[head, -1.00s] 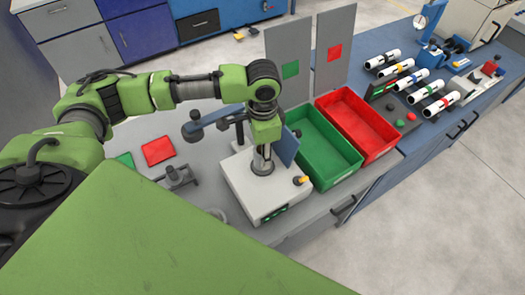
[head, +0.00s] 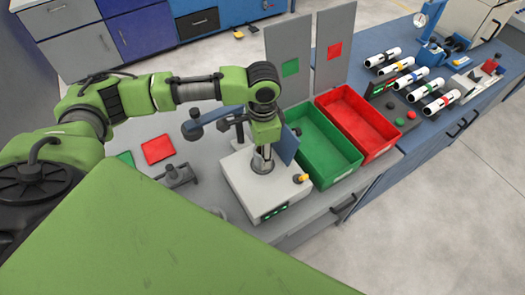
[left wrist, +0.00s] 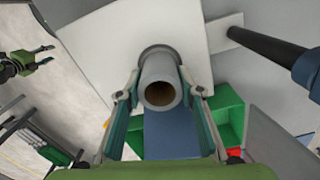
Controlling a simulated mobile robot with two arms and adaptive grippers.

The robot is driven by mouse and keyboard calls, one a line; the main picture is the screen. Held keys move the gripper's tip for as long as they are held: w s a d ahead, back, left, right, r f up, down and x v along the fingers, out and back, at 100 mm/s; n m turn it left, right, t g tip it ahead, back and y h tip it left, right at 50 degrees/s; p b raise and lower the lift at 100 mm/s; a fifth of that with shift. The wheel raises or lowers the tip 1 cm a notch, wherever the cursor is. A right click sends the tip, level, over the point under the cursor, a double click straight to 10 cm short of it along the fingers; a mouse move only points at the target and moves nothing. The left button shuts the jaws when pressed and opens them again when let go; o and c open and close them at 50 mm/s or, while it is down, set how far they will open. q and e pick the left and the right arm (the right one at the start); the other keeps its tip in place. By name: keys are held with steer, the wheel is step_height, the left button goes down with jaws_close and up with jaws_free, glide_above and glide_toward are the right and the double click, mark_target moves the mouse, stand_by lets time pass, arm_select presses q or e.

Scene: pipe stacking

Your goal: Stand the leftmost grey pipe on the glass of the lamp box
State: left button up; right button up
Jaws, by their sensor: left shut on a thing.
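The lamp box (head: 240,185) is a white box on the bench, with green lights on its front and a yellow-orange knob on top. My left gripper (head: 264,148) is above it, shut on a grey pipe (head: 262,161). The pipe is upright, its lower end at a dark ring on the box top. In the left wrist view, the hollow pipe (left wrist: 159,78) sits between the two fingers of the left gripper (left wrist: 160,95), over the white box top (left wrist: 110,45). The pipe hides the glass. My right gripper (left wrist: 42,57) shows open and empty at the left of that view.
A green bin (head: 345,174) and a red bin (head: 387,153) stand right of the box. A dark lamp-like arm (head: 198,128) reaches close behind the gripper. A grey fixture (head: 177,175) and a red square (head: 158,149) lie left. Several white banded cylinders (head: 441,104) lie far right.

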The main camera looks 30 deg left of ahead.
arm_select(q)
steer(key=shift+f, duration=0.1)
steer(key=o, duration=1.2)
steer(key=shift+o, duration=0.2)
step_height(320, 180, up, 12)
